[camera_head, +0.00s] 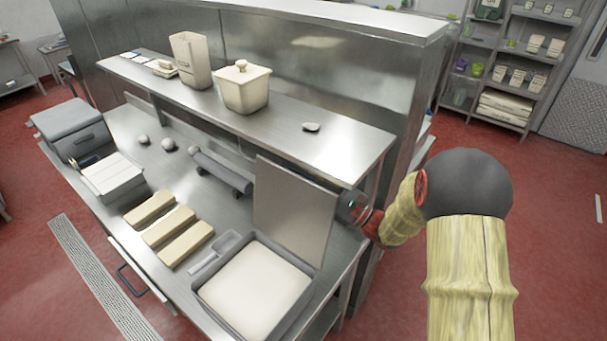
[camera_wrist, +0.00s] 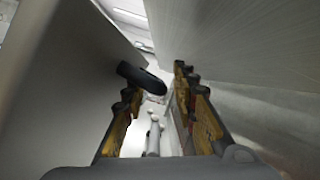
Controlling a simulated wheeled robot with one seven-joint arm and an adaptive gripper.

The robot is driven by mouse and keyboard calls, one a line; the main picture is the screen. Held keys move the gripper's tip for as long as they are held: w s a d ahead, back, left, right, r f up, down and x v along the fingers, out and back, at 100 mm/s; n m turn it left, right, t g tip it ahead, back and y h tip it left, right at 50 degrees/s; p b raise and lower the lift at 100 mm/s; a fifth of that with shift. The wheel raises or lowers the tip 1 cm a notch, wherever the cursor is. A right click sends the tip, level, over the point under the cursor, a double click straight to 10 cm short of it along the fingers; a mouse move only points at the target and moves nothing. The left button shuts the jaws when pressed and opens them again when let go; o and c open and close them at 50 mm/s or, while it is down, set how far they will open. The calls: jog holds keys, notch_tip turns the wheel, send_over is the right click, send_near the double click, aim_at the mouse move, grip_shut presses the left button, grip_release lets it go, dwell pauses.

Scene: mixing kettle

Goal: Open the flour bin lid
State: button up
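The flour bin (camera_head: 212,309) is a grey metal box at the front right of the steel counter, with pale flour (camera_head: 255,285) showing inside. Its flat grey lid (camera_head: 293,210) stands raised, nearly upright, along the bin's back edge. My gripper is hidden behind the lid in the head view; only my wrist shows at the lid's right edge. In the wrist view my gripper (camera_wrist: 157,88) has its two yellow-padded fingers apart. A dark rounded bar (camera_wrist: 140,77), perhaps the lid's handle, lies by the left fingertip. I cannot tell whether they touch.
A steel shelf (camera_head: 340,150) runs above the counter, close to my wrist, with a lidded cream container (camera_head: 243,88) on it. Several tan blocks (camera_head: 168,228) and a rolling pin (camera_head: 220,170) lie left of the bin. A white-lidded box (camera_head: 115,178) stands farther left.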

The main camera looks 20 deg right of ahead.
jog(key=shift+c, duration=1.2)
grip_shut()
